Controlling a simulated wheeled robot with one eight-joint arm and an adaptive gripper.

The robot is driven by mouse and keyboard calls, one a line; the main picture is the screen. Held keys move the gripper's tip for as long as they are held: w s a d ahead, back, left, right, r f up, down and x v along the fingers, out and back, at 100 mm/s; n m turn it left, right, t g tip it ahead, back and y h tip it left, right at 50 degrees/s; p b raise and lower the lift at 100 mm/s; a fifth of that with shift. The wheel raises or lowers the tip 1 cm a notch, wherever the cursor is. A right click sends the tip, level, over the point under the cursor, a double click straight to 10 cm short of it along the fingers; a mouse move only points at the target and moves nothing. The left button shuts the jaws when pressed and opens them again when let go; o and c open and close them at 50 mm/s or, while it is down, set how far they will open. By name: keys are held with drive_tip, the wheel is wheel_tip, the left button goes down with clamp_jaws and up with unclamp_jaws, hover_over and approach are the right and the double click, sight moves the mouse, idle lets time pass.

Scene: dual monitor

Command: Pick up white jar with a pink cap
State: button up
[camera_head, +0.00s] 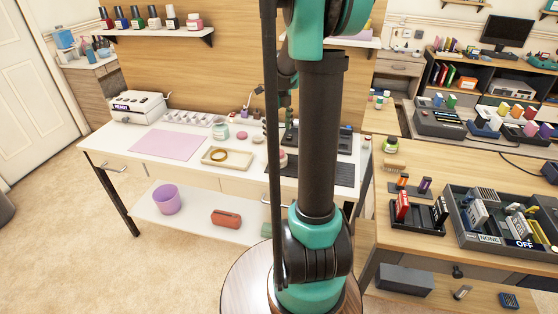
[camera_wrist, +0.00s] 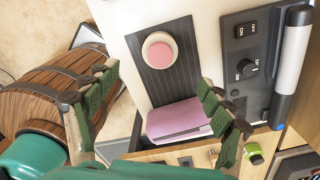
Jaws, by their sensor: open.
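The white jar with a pink cap (camera_wrist: 158,50) stands upright on a dark ribbed mat (camera_wrist: 172,85) in the wrist view. We see it from above, with its round pink lid inside a white rim. In the head view the jar (camera_head: 283,161) shows small beside my arm, at the mat's left end. My gripper (camera_wrist: 158,80) is open and empty, with green-padded fingers at the left and right of the wrist view. The jar lies beyond the fingertips, roughly centred between them and apart from both.
A pink-topped block (camera_wrist: 178,118) lies at the mat's near end. A dark device (camera_wrist: 247,65) with switches and a knob sits right of the mat, beside a white cylinder (camera_wrist: 291,62). In the head view, a wooden tray (camera_head: 228,163) and pink mat (camera_head: 166,144) lie left.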

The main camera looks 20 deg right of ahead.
sight(279, 152)
wheel_tip(279, 152, down, 6)
drive_tip(key=shift+f, duration=0.2)
drive_tip(key=shift+s+d+f, duration=0.1)
drive_tip(key=shift+f, duration=1.3)
drive_tip(key=shift+s+d+f, duration=0.1)
drive_tip(key=shift+f, duration=1.25)
drive_tip(key=shift+c, duration=0.3)
drive_tip(key=c, duration=1.3)
drive_tip(key=shift+o, duration=0.2)
drive_tip(key=shift+r, duration=0.1)
